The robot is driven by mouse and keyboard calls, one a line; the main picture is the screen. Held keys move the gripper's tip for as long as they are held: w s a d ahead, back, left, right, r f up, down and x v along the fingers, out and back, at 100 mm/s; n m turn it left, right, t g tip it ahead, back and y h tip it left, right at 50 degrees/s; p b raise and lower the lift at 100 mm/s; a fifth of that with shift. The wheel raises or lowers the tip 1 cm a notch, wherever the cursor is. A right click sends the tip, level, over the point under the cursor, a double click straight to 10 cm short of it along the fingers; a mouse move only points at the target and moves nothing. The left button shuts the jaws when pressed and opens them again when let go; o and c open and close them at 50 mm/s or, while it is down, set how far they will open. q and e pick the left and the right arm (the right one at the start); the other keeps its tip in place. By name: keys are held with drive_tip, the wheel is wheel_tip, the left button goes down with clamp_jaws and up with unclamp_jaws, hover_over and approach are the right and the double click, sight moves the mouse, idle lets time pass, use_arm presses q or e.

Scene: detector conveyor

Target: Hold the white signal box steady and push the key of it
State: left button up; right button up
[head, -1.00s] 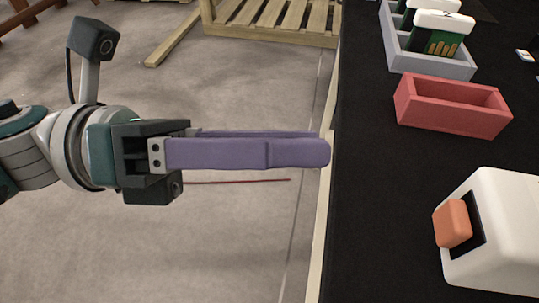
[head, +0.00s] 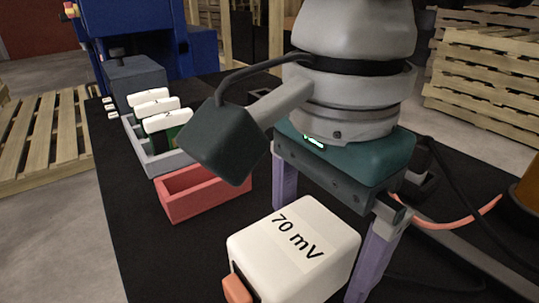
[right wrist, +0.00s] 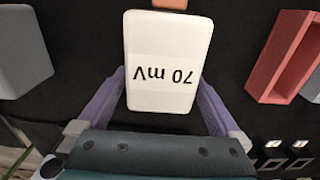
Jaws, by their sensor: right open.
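The white signal box (head: 290,249) stands on the black table, with a "70 mV" label on top. Its orange key (head: 236,289) is on the near left side and is partly cut off at the bottom. The box also shows in the right wrist view (right wrist: 168,60), with the key (right wrist: 168,4) at the top edge. My right gripper (head: 322,248) points down over the box with its purple fingers apart. In the right wrist view, one finger (right wrist: 163,88) stands on either side of the box; I cannot tell if they touch it. My left gripper is not in view.
A red open tray (head: 205,192) lies left of the box. Behind it a grey rack (head: 155,160) holds several white-topped cards. The left front of the table is clear.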

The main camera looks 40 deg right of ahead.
drive_tip(key=shift+c, duration=0.2)
drive_tip(key=c, duration=1.5)
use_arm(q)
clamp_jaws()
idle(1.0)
